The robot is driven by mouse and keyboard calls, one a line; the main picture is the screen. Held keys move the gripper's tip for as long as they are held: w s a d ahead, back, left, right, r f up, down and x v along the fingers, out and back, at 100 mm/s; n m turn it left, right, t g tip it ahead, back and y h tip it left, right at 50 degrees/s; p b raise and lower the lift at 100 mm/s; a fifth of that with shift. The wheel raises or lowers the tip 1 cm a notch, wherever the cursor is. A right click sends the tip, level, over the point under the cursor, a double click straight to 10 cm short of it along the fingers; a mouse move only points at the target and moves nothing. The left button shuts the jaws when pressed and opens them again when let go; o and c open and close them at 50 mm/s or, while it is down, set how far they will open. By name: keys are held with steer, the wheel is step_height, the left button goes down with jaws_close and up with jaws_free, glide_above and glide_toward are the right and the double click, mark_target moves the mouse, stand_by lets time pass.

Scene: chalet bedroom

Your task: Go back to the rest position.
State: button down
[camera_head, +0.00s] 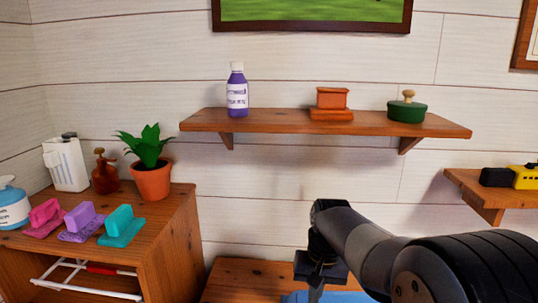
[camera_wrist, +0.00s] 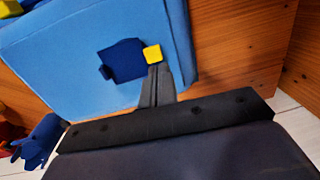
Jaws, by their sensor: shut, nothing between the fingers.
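My gripper (camera_head: 316,292) hangs pointing down at the bottom of the head view, in front of the wooden furniture below the wall shelf. In the wrist view its two fingers (camera_wrist: 157,72) are together and hold nothing. They are over a light blue surface (camera_wrist: 60,75), which shows as a small blue patch (camera_head: 325,297) under my gripper in the head view. A small yellow block (camera_wrist: 153,53) and a dark blue piece (camera_wrist: 122,60) are just beyond the fingertips. I cannot tell how far below they are.
A wall shelf (camera_head: 285,121) holds a purple bottle (camera_head: 237,92), a terracotta-coloured item (camera_head: 331,104) and a green lidded pot (camera_head: 407,109). A cabinet (camera_head: 165,229) with a plant and several small items stands left. A smaller shelf (camera_head: 480,192) is right. A blue object (camera_wrist: 42,138) lies lower left.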

steer(key=shift+f+b, duration=1.95)
steer(key=shift+f, duration=1.2)
steer(key=shift+r, duration=0.1)
